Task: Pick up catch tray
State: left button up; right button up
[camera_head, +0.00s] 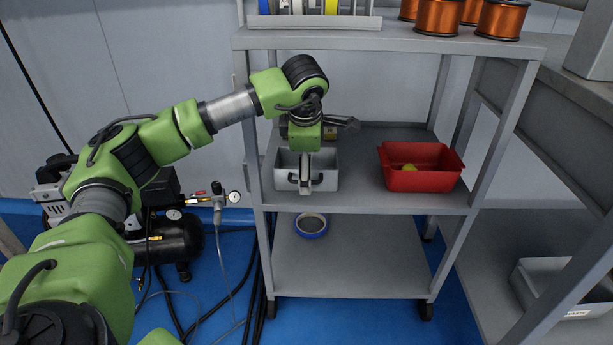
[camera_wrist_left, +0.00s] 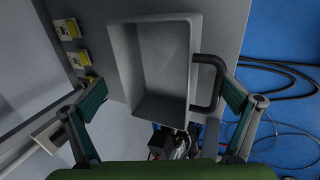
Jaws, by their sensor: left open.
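The grey catch tray (camera_head: 327,180) stands on the middle shelf at its left end, with a black handle on its front wall. My left gripper (camera_head: 305,165) is over the tray and points down, with one finger in front of the handle. In the left wrist view the open tray (camera_wrist_left: 163,65) looks empty, and its black handle (camera_wrist_left: 212,82) is at the right. The left gripper's fingers (camera_wrist_left: 165,95) are spread wide, one on each side, and hold nothing. In the head view the gripper hides part of the tray. My right gripper is not in view.
A red bin (camera_head: 424,180) with something yellow inside stands to the right on the same shelf (camera_head: 365,195). A blue-rimmed round container (camera_head: 311,225) is on the lower shelf. Copper spools (camera_head: 438,16) stand on the top shelf. A compressor (camera_head: 178,245) and hoses are at the left.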

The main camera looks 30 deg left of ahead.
pick_arm(q)
jog(key=shift+x, duration=0.95)
jog(key=c, duration=1.4)
jog(key=shift+r, duration=0.15)
